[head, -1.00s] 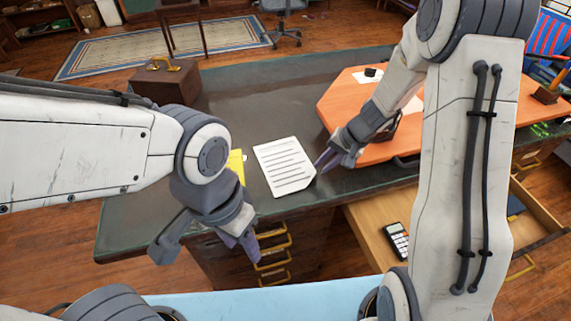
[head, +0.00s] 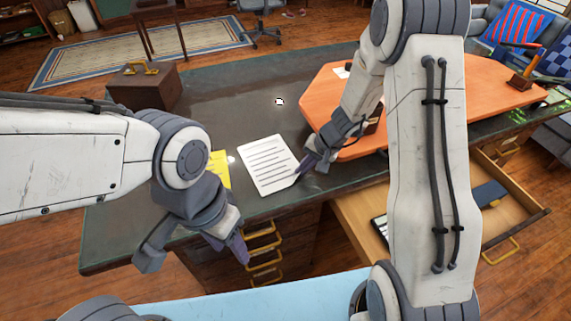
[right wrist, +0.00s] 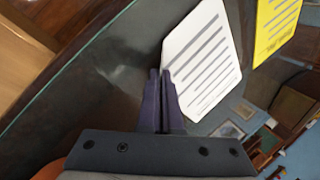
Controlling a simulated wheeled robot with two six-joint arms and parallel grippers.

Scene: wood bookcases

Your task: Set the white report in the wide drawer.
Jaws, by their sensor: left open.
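The white report (head: 268,164) is a printed sheet at the front of the dark desk. It also shows in the right wrist view (right wrist: 203,62). My right gripper (head: 299,172) is at the report's near right corner, and in the right wrist view its fingers (right wrist: 161,75) are closed together on that edge. The wide drawer (head: 350,212) is pulled open right of the report, below the desktop. A dark blue notebook (head: 489,194) and a calculator (head: 380,230) lie in it; my right arm hides its middle. My left gripper (head: 195,250) is open and empty before the desk's front edge.
A yellow paper (head: 219,168) lies left of the report. A brown box with a yellow handle (head: 143,88) stands at the back left. An orange board (head: 330,85) covers the desk's right part. Handled narrow drawers (head: 262,250) are under the desk.

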